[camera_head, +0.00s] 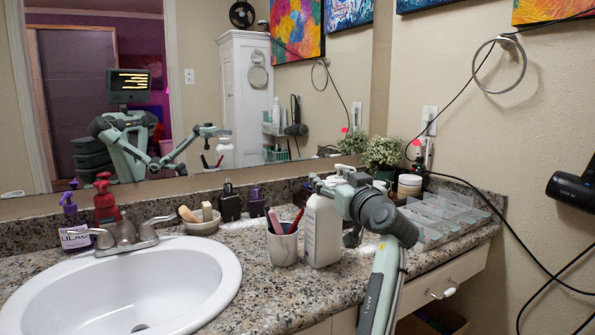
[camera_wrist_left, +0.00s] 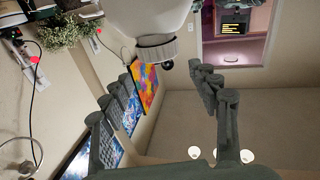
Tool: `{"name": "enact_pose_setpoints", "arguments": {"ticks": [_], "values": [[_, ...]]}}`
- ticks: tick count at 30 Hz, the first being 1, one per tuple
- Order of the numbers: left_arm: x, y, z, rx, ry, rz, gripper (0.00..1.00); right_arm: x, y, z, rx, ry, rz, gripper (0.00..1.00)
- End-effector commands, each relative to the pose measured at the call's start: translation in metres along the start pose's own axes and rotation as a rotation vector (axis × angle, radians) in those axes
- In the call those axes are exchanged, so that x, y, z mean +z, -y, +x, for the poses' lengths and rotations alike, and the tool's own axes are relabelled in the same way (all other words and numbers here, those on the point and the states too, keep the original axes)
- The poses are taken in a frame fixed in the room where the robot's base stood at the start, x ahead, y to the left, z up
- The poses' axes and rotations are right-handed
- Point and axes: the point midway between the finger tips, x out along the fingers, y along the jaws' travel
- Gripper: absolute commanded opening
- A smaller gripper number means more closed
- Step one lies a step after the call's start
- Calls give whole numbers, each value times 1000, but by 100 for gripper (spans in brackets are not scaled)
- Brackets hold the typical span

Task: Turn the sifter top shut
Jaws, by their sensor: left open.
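A white bottle (camera_head: 322,232) stands upright on the granite counter beside a cup. Its top is mostly hidden by my gripper in the head view. My left gripper (camera_head: 335,182) is at the height of the bottle's top. In the left wrist view the bottle (camera_wrist_left: 145,12) appears upside down, with its ribbed pale top (camera_wrist_left: 157,48) and a small dark knob on it. The fingers of my left gripper (camera_wrist_left: 158,88) are spread apart, with the top close to the gap between their tips. I cannot tell whether they touch it. My right gripper is not directly in view.
A cup (camera_head: 284,246) with brushes stands left of the bottle. A clear divided organizer (camera_head: 440,222) lies to the right. A potted plant (camera_head: 383,153) is behind. The sink (camera_head: 120,290) fills the left. A mirror (camera_head: 120,100) reflects my body. Cords hang at right.

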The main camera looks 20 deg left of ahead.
Motion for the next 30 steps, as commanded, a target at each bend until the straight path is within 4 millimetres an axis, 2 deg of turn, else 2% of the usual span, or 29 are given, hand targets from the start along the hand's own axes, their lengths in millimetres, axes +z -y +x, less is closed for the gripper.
{"name": "enact_pose_setpoints", "arguments": {"ticks": [1,3,18,29,30], "values": [[17,3,1,-11,28,17,61,4,7,-1,-17,8,5,40],[21,5,5,-18,38,22,61,5,10,-2,-25,12,9,40],[23,7,73,-18,37,27,61,9,16,19,-39,20,10,40],[25,7,79,-16,38,26,61,10,16,22,-41,19,10,40],[25,7,79,-16,38,26,56,10,16,22,-41,19,10,40]]}}
